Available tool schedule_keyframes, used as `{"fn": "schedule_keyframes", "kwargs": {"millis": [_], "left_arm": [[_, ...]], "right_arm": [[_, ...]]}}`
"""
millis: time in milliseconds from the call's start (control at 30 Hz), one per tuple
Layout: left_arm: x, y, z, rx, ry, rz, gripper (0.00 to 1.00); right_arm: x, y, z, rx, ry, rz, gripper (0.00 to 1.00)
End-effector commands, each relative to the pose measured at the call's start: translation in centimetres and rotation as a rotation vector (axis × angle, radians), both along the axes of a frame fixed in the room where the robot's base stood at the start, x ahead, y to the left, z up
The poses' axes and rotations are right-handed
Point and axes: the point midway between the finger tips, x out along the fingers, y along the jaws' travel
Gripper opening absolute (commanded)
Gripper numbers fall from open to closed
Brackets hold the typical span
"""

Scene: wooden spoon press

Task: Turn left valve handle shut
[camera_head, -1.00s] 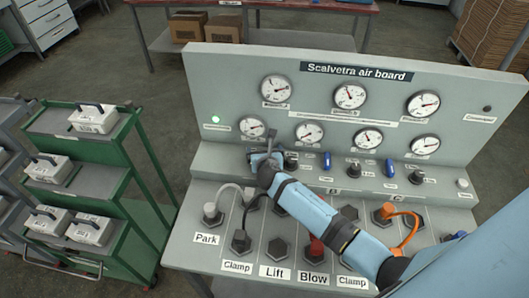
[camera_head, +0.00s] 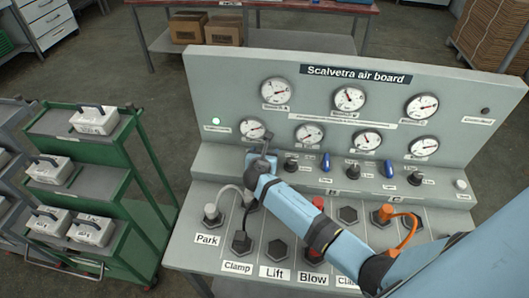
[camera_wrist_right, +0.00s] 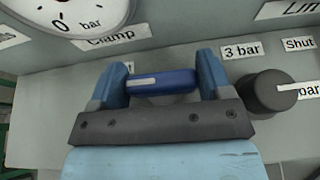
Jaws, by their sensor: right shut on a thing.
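The left valve handle (camera_wrist_right: 160,81) is a dark blue lever with a pale stripe, lying across the right wrist view. My right gripper (camera_wrist_right: 160,85) is shut on it, with a light blue finger at each end. In the head view my right gripper (camera_head: 262,158) covers this handle at the left of the board's ledge, so its own turn is hard to read there. A "3 bar" label (camera_wrist_right: 241,48) and a "Shut" label (camera_wrist_right: 299,43) show to the right of the gripper. My left gripper is not in view.
A black knob (camera_wrist_right: 268,93) stands close to the right of my gripper. Two other blue handles (camera_head: 326,161) (camera_head: 389,169) sit farther right on the ledge. Gauges (camera_head: 278,91) are on the panel above. Hoses and plugs (camera_head: 241,240) stand on the lower deck.

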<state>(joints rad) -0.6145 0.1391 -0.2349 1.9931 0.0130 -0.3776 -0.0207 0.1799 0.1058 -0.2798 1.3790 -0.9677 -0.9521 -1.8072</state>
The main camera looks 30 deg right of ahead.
Motion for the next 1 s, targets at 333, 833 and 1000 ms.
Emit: {"fn": "schedule_keyframes", "kwargs": {"millis": [333, 833, 1000], "left_arm": [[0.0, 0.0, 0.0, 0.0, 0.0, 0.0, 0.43], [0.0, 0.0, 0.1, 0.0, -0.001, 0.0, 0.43], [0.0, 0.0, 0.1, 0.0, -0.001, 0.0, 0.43]], "right_arm": [[0.0, 0.0, -0.1, 0.001, 0.001, 0.0, 0.98], [-1.8, 1.4, 0.9, 0.001, 0.0, 0.002, 0.98], [-4.7, 3.6, 2.3, 0.002, 0.0, 0.001, 0.98]]}}
